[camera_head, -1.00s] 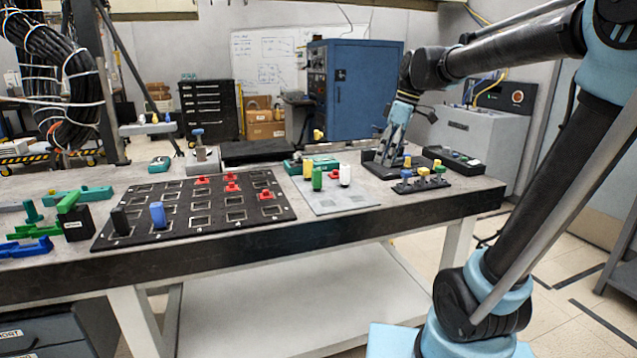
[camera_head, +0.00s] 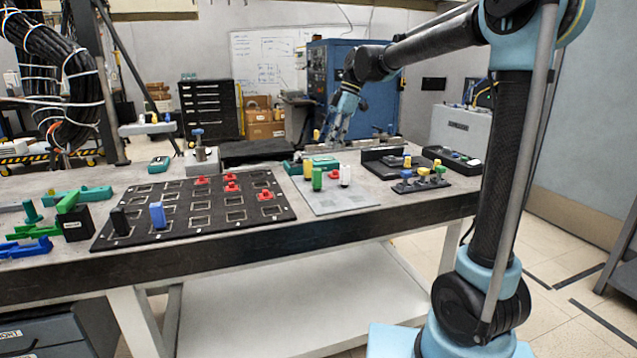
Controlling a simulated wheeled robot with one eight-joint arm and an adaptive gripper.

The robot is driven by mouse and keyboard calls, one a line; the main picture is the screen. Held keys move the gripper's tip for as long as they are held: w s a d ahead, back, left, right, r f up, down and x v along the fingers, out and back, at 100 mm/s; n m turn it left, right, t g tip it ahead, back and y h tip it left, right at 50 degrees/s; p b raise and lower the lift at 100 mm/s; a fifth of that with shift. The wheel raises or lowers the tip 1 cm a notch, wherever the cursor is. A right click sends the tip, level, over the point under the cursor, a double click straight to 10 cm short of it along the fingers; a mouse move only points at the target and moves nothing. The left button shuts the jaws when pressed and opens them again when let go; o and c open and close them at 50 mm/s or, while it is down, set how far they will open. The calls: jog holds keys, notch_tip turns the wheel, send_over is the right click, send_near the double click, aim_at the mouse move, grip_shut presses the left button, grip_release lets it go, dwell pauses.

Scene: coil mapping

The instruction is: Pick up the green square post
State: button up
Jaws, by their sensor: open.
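The green square post (camera_head: 317,179) stands upright on the light grey plate (camera_head: 345,200) on the workbench. A yellow post (camera_head: 308,168) stands just behind it, a white post (camera_head: 345,174) to its right, and a small red piece (camera_head: 333,173) between them. My gripper (camera_head: 325,138) is open and empty, pointing down above the back of the bench, beyond the posts and slightly right of the green post in the picture. Its fingertips are small and partly lost against the background. The green post is fully clear of my gripper.
A black grid board (camera_head: 190,232) with several red pieces, a blue post (camera_head: 158,215) and a black post (camera_head: 119,221) lies left of the plate. A black holder with knobs (camera_head: 420,187) stands to the right. A blue cabinet (camera_head: 375,100) stands behind the bench.

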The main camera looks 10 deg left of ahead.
aim_at(317, 175)
jog(key=x, duration=1.2)
jog(key=shift+f, duration=0.4)
jog(key=shift+c, duration=0.6)
grip_shut()
